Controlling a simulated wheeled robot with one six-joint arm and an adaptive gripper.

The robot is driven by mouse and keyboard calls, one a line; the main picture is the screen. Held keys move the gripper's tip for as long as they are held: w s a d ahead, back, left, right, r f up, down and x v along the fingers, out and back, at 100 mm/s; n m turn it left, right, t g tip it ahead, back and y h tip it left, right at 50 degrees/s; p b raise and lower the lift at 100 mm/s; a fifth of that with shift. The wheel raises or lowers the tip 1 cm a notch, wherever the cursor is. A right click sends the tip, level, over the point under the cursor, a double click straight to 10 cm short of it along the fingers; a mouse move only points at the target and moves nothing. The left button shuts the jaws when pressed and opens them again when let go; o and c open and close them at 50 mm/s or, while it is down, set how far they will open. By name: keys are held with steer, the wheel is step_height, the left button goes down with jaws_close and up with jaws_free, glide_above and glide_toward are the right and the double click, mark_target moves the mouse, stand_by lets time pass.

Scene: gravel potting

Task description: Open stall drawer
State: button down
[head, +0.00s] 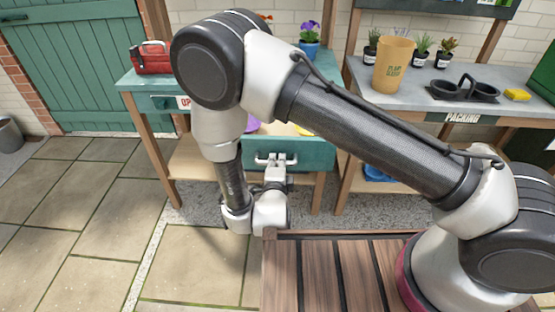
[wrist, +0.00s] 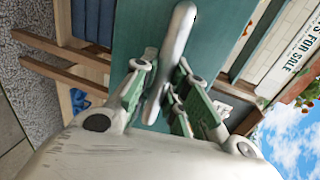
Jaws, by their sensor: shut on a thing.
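The stall drawer has a teal front (head: 310,154) and stands pulled out from the stall in the head view. Part of its inside shows above the front, with purple and yellow items in it. My gripper (head: 271,170) is at the drawer's silver handle (head: 262,158). In the wrist view the handle (wrist: 180,30) is a rounded metal bar running between the two fingers of my gripper (wrist: 163,78), which are shut on it. The teal drawer front (wrist: 135,35) lies behind it. My arm hides part of the stall and the drawer's left side.
A red toolbox (head: 151,58) and a purple-flowered blue pot (head: 310,46) stand on the stall top. The packing bench at right holds a tan pot (head: 393,66), a black carrier (head: 463,90) and a yellow sponge (head: 517,94). Paving (head: 95,205) at left is clear.

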steer(key=c, duration=1.4)
jaws_free()
steer(key=shift+r, duration=0.1)
